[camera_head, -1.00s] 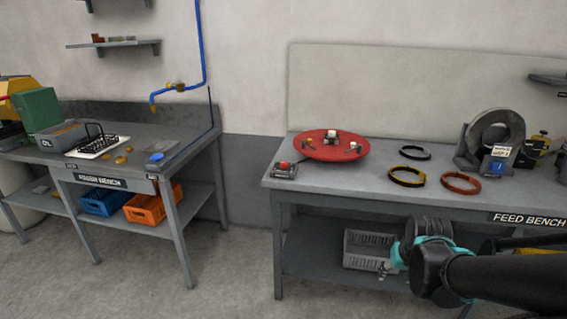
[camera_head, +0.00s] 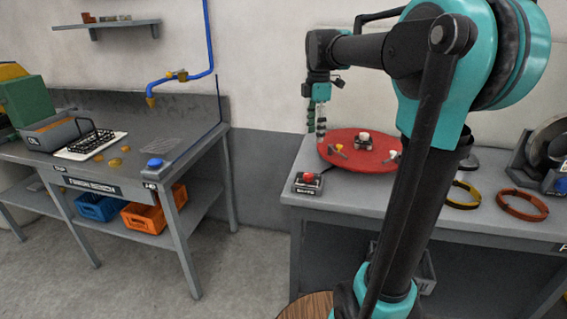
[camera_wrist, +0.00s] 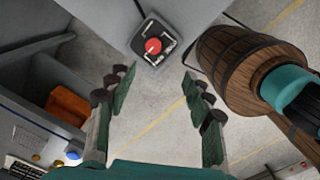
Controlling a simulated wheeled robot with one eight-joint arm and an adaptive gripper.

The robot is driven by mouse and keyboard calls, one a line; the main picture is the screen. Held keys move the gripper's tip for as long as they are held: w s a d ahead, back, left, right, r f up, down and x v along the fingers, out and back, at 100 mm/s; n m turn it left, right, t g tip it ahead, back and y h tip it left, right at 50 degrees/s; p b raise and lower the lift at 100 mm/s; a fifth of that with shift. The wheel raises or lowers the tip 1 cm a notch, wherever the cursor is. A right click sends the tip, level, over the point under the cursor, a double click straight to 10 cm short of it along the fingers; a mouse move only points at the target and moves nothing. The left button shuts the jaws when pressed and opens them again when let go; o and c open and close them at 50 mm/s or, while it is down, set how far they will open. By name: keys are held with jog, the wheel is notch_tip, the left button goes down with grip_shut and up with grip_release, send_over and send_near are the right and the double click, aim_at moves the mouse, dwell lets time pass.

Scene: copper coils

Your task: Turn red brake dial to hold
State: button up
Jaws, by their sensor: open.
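The red brake dial (camera_head: 307,177) sits on a small dark box at the left front corner of the right bench. In the wrist view the red dial (camera_wrist: 152,46) is round, with a light pointer mark and white lettering on the plate around it; the lettering is too small to read surely. My gripper (camera_head: 320,120) is above the bench, behind and above the dial, fingers pointing down. In the wrist view my gripper (camera_wrist: 157,85) is open and empty, with the dial beyond the fingertips near the top centre. The fingers do not touch the dial.
A red round turntable (camera_head: 345,158) with small clamps stands right of the dial. A yellow ring (camera_head: 462,203) and an orange ring (camera_head: 522,212) lie farther right. A wooden barrel (camera_wrist: 233,65) shows at right in the wrist view. The finish bench (camera_head: 95,182) stands left across open floor.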

aim_at(308, 174)
jog(key=shift+n, duration=0.4)
jog(key=f, duration=0.5)
jog(key=w+f, duration=0.1)
jog(key=f, duration=0.5)
jog(key=a+f, duration=0.1)
jog(key=f, duration=0.4)
jog(key=shift+w+a+f, duration=0.1)
jog(key=shift+w+f, duration=0.05)
jog(key=shift+f, duration=0.1)
jog(key=c, duration=1.2)
jog(key=shift+o, duration=0.2)
